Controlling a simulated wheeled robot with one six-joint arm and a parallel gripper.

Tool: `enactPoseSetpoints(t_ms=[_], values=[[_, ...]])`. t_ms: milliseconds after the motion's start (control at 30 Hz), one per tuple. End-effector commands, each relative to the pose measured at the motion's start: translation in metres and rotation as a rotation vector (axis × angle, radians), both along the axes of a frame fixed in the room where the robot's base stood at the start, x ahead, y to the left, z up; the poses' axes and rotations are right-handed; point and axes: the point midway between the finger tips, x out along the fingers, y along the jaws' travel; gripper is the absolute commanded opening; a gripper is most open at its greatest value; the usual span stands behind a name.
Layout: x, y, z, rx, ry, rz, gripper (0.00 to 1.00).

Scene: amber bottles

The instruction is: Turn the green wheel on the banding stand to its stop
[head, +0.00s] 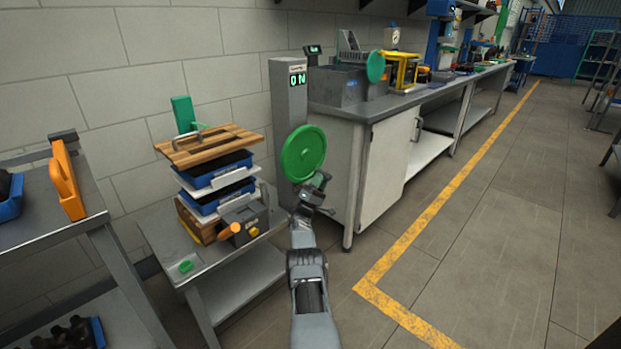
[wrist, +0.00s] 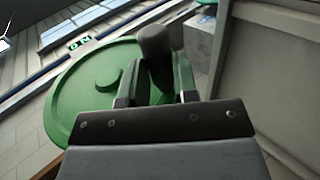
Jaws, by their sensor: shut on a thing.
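The green wheel (head: 303,153) is a round disc on the front of the grey banding stand (head: 289,92), whose small display reads "ON". In the wrist view the wheel (wrist: 95,90) fills the left and middle, with a raised hub. A dark handle knob (wrist: 154,45) stands out from the wheel near its right edge. My gripper (wrist: 156,85) is shut on this handle, with one finger on each side. In the head view my gripper (head: 318,184) is at the lower right of the wheel. The handle is hard to make out there.
A steel bench (head: 372,112) with a white cabinet stands right of the stand. Left is a low table (head: 212,262) with stacked blue trays and a wooden board. An orange-handled thing sits on a further table (head: 97,200). The floor (head: 440,230) at right is clear.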

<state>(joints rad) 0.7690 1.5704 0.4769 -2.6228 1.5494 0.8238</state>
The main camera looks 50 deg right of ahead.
Motion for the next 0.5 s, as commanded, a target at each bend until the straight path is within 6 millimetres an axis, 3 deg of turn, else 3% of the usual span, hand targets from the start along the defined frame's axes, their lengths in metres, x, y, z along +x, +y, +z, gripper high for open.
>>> enactPoseSetpoints(t_ms=[33,500], values=[[-0.0066,-0.0047,-0.0080,0.010,0.003,-0.010,0.00],[-0.0042,-0.0006,-0.0094,-0.006,0.007,0.002,0.00]])
